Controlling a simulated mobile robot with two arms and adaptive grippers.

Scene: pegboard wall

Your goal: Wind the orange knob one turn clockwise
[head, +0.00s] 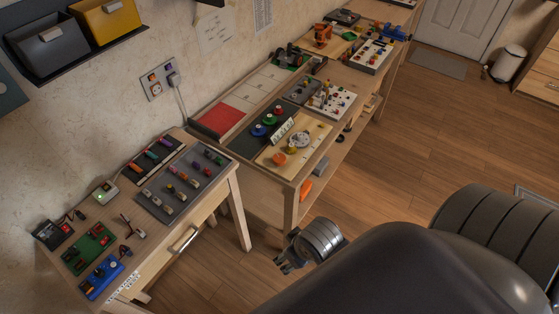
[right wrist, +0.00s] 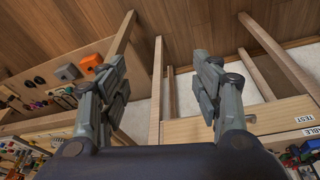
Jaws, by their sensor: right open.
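The orange knob (head: 279,159) is a small round knob on a light wooden board (head: 268,150) at the near end of the middle workbench. A pale round dial (head: 299,144) sits beside it on the same board. My right gripper (head: 283,264) is low over the floor, in front of the gap between the two benches, well away from the knob. In the right wrist view its two fingers (right wrist: 158,75) are spread with nothing between them. I cannot clearly make out the knob in the right wrist view. My left gripper is not in view.
Blue, green and red round pieces (head: 268,122) lie on a dark panel behind the board. The near-left bench (head: 222,205) holds panels of switches and connectors. An orange block (head: 305,188) is on the lower shelf. The wooden floor (head: 395,160) to the right is clear.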

